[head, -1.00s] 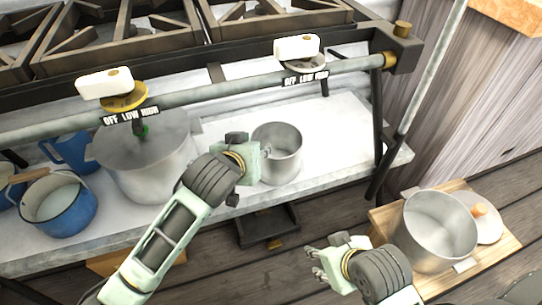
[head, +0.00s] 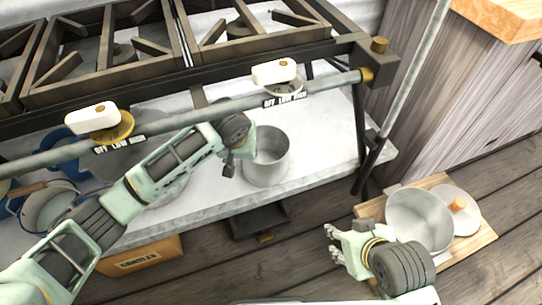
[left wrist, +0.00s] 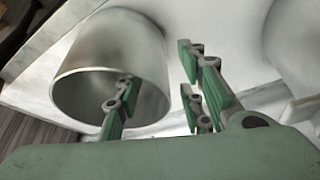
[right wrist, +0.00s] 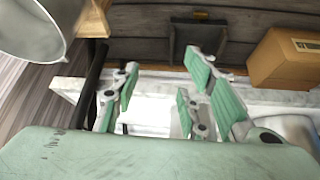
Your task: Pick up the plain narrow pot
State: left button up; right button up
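The plain narrow pot (head: 266,158), a bare grey metal pot without a lid, stands upright on the white shelf below the stove. My left gripper (head: 236,148) is at its left side, partly hidden by its own wrist. In the left wrist view, the gripper (left wrist: 160,95) is open and empty. One finger shows in front of the mouth of the pot (left wrist: 105,50), the others to the right of its wall; contact cannot be told. My right gripper (head: 333,245) is open and empty over the floor; its spread fingers show in the right wrist view (right wrist: 165,95).
A wider pot (head: 418,222) and a lid (head: 460,210) sit on a wooden board (head: 478,240) at right. The stove rail (head: 205,115) runs above the shelf (head: 325,130). A blue pot (head: 48,208) is at left, and an orange box (head: 150,255) lies below.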

pick_arm(q)
jog(key=shift+b+x, duration=0.35)
jog(key=shift+x, duration=0.7)
jog(key=shift+w+b+x, duration=0.25)
jog(key=shift+b+x, duration=0.45)
jog(key=shift+x, duration=0.45)
jog(key=shift+b+x, duration=0.55)
jog(key=shift+x, duration=0.45)
jog(key=shift+w+f, duration=0.1)
jog(key=shift+w, duration=0.05)
grip_shut()
pick_arm(e)
jog(key=w+a+r+t+y, duration=0.2)
jog(key=w+a+r+t, duration=0.3)
jog(key=w+r+t, duration=0.4)
jog(key=w+r, duration=0.3)
jog(key=shift+y, duration=0.4)
jog(key=shift+r, duration=0.1)
